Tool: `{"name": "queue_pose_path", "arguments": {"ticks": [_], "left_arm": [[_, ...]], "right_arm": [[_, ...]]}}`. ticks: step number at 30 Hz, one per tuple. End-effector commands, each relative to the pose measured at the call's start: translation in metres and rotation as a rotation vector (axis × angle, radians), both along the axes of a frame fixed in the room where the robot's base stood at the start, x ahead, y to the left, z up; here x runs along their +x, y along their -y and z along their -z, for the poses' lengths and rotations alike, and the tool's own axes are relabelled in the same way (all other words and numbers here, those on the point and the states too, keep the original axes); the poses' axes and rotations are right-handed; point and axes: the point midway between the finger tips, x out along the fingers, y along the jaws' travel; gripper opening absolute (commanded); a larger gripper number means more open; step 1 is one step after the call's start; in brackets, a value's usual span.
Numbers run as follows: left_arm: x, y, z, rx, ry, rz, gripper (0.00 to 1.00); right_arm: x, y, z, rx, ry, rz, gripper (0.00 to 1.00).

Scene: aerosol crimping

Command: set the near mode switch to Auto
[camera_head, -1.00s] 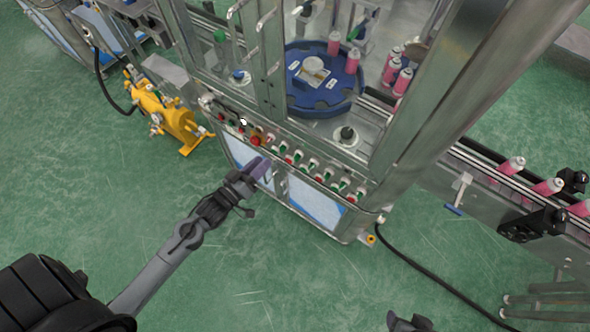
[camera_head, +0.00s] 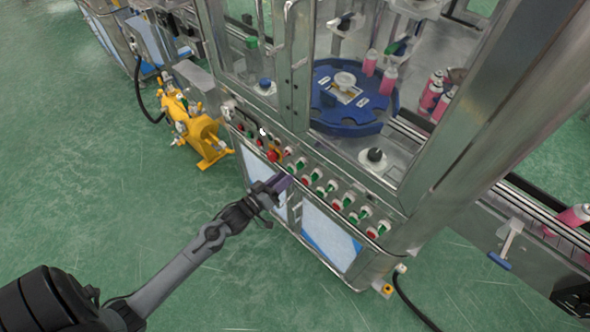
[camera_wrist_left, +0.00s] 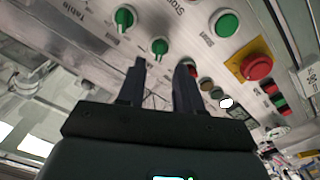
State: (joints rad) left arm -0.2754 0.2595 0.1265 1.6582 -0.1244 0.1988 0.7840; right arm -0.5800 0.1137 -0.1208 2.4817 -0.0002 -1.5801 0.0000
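The control panel (camera_head: 320,182) runs along the front of the machine, with a row of green and red controls. I cannot tell which control is the near mode switch. In the left wrist view, two green knobs (camera_wrist_left: 125,18) (camera_wrist_left: 160,46) stand just beyond the fingers. A green Start button (camera_wrist_left: 227,23) and a red emergency stop on a yellow plate (camera_wrist_left: 257,66) are to their right. My left gripper (camera_head: 284,182) is just in front of the panel, below the emergency stop (camera_head: 273,156). Its fingers (camera_wrist_left: 160,75) are apart, with nothing seen held. My right gripper is out of view.
A blue round table (camera_head: 330,120) with pink cans stands behind the machine's frame. A yellow pump unit (camera_head: 195,130) is on the floor to the left. A conveyor (camera_head: 520,225) runs to the right. The green floor in front is clear.

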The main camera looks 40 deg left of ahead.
Motion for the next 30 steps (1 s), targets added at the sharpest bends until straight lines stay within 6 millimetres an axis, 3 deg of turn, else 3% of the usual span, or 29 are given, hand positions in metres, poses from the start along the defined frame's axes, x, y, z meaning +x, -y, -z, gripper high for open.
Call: {"name": "queue_pose_path", "arguments": {"ticks": [6, 12, 25, 30], "left_arm": [[0.035, 0.003, 0.000, 0.000, 0.002, 0.000, 0.35], [0.054, 0.004, 0.001, 0.000, -0.001, 0.000, 0.35], [0.060, 0.005, 0.000, 0.000, -0.001, 0.000, 0.35], [0.060, 0.005, 0.000, 0.000, -0.001, 0.000, 0.09]], "right_arm": [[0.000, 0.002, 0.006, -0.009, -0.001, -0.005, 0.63], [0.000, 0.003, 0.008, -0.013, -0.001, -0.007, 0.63], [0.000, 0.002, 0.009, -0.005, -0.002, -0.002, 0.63], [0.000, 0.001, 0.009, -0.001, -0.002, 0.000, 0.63]]}}
